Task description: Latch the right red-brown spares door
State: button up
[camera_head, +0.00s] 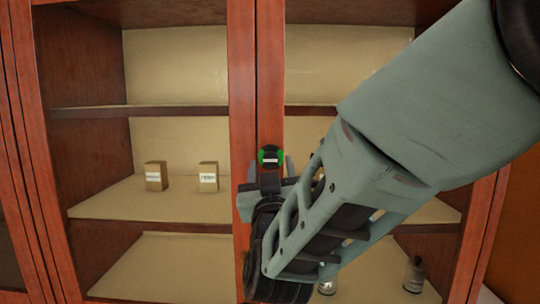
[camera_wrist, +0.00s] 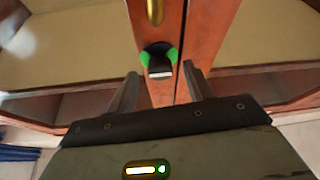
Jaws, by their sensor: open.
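The right red-brown spares door (camera_head: 270,60) is a glazed frame; its stile stands against the neighbouring door's stile with a thin seam between, and it looks closed. A round black latch knob with green at its sides (camera_head: 270,156) sits on this stile just right of the seam, with a pale horizontal mark. The knob also shows in the wrist view (camera_wrist: 158,62). My gripper (camera_head: 268,172) is open at the knob, and in the wrist view its fingers (camera_wrist: 160,83) stand apart, one to each side below the knob. Contact is not visible. My arm hides the door's lower part.
The left door's stile (camera_head: 241,60) is beside the seam. Two small boxes (camera_head: 156,176) (camera_head: 208,177) stand on a shelf behind the left door. Small bottles (camera_head: 414,274) stand low behind the right door. A brass-coloured piece (camera_wrist: 155,12) shows beyond the knob in the wrist view.

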jog(key=shift+w+r, duration=0.2)
jog(key=shift+w, duration=0.25)
jog(key=c, duration=1)
jog(key=shift+o, duration=0.2)
